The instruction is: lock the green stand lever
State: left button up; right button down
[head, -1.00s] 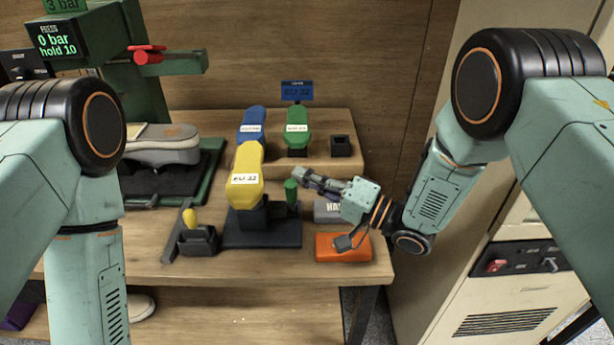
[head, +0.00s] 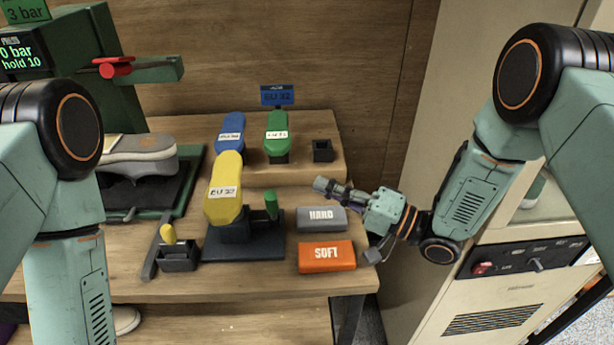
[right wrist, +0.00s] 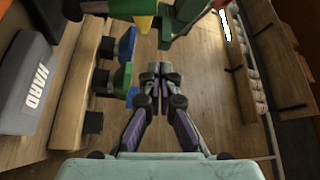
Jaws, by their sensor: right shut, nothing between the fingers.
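The green stand lever (head: 271,205) stands roughly upright on the right side of the dark stand (head: 245,246). The stand carries a yellow shoe last (head: 224,190) with a white label. My right gripper (head: 322,184) is to the right of the lever, clear of it, above and behind the grey HARD block. Its fingers are shut and empty; the closed fingertips also show in the right wrist view (right wrist: 160,72). I cannot tell whether the lever is locked. My left arm runs down the left side of the head view, and its gripper is out of view.
The grey HARD block (head: 321,219) and orange SOFT block (head: 326,256) lie right of the stand. Blue (head: 230,135) and green (head: 276,133) lasts stand on the raised shelf behind. A small holder (head: 178,256) is left of the stand. A cabinet (head: 520,270) stands at right.

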jog(key=shift+v, duration=1)
jog(key=shift+w+f, duration=0.2)
